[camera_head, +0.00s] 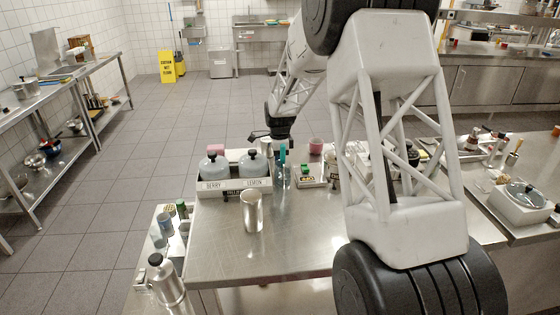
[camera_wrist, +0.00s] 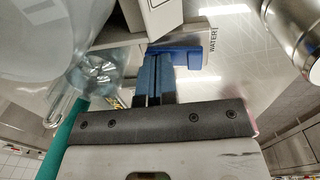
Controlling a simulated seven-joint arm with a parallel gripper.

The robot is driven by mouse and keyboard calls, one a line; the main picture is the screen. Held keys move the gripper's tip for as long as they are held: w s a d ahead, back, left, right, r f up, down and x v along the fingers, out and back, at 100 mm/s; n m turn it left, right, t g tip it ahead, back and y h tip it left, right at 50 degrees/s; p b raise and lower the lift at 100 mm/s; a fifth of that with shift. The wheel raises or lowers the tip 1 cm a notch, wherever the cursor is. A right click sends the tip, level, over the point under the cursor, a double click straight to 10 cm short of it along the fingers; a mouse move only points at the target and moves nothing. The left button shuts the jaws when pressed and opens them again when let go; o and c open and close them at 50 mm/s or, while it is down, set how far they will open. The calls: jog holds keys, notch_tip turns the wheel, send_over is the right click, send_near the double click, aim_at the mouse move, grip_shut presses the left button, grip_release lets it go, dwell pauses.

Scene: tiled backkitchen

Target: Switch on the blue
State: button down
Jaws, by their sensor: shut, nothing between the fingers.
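A bright blue part (camera_wrist: 188,57), possibly a lever or switch, shows in the wrist view beside a white panel lettered WATER. My gripper (camera_wrist: 153,62) is shut and empty, its two narrow fingers side by side, with the tips right by the blue part. I cannot tell whether they touch it. In the head view my gripper (camera_head: 257,136) is behind and above the drink station (camera_head: 234,187), a white base lettered BERRY and LEMON. The blue part cannot be made out in the head view.
A small tray (camera_head: 310,180) is further right. The steel table (camera_head: 285,255) is bare at the front.

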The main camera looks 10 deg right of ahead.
jog(key=shift+w+r, duration=0.2)
jog(key=shift+w, duration=0.35)
jog(key=shift+r, duration=0.2)
notch_tip(320, 180, up, 13)
jog(key=s, duration=0.2)
jog(key=shift+r, duration=0.2)
dwell(0.4)
dwell(0.4)
